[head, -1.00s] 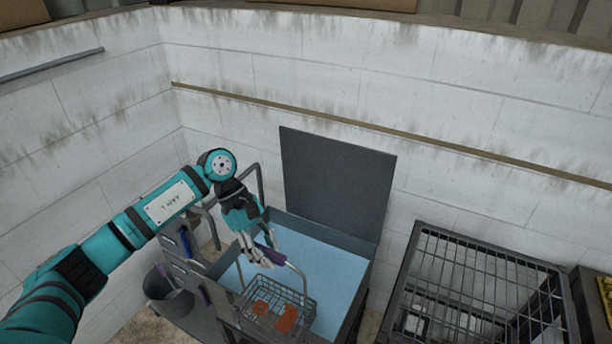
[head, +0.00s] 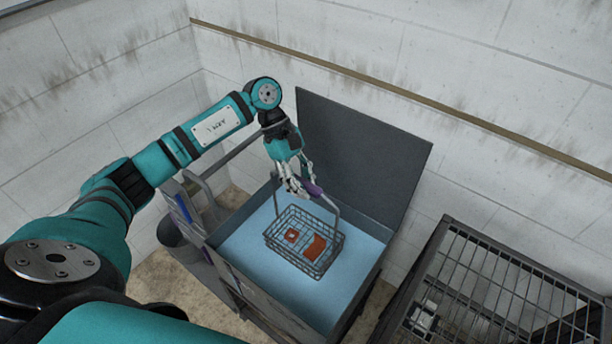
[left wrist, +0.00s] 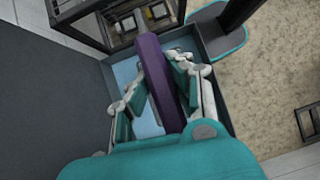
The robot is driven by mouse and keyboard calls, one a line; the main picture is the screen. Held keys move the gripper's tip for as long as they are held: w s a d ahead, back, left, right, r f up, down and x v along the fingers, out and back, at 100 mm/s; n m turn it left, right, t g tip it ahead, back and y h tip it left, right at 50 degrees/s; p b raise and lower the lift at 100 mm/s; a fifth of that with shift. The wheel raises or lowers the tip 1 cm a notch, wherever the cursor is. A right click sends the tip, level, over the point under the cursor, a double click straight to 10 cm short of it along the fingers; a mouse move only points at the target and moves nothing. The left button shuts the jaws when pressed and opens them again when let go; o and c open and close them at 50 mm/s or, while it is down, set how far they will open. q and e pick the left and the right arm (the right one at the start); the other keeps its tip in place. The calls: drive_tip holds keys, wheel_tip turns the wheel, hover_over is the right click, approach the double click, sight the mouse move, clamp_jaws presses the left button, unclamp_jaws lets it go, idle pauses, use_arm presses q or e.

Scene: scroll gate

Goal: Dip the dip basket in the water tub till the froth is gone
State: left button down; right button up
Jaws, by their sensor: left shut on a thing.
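The dip basket (head: 304,242) is a grey wire basket with a tall handle and orange-red pieces inside. My left gripper (head: 300,188) is shut on its purple handle grip (head: 313,188), which also shows between the fingers in the left wrist view (left wrist: 158,80). The basket hangs upright over the middle of the water tub (head: 232,256), a grey box with light blue water (head: 262,284) and a raised dark lid (head: 362,150). I cannot tell whether the basket's bottom touches the water. No froth can be made out. My right gripper is not in view.
A dark wire-mesh cage or rack (head: 500,290) stands to the right of the tub. A grey bin (head: 178,234) stands at the left. The pale block wall (head: 480,110) closes off the back.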

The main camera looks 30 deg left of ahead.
use_arm(q)
drive_tip(key=shift+f, duration=0.8)
drive_tip(key=b, duration=0.4)
hover_over(302, 243)
drive_tip(key=d, duration=0.1)
wheel_tip(302, 243, down, 5)
drive_tip(key=f+b, duration=2.3)
drive_tip(key=shift+s, duration=0.2)
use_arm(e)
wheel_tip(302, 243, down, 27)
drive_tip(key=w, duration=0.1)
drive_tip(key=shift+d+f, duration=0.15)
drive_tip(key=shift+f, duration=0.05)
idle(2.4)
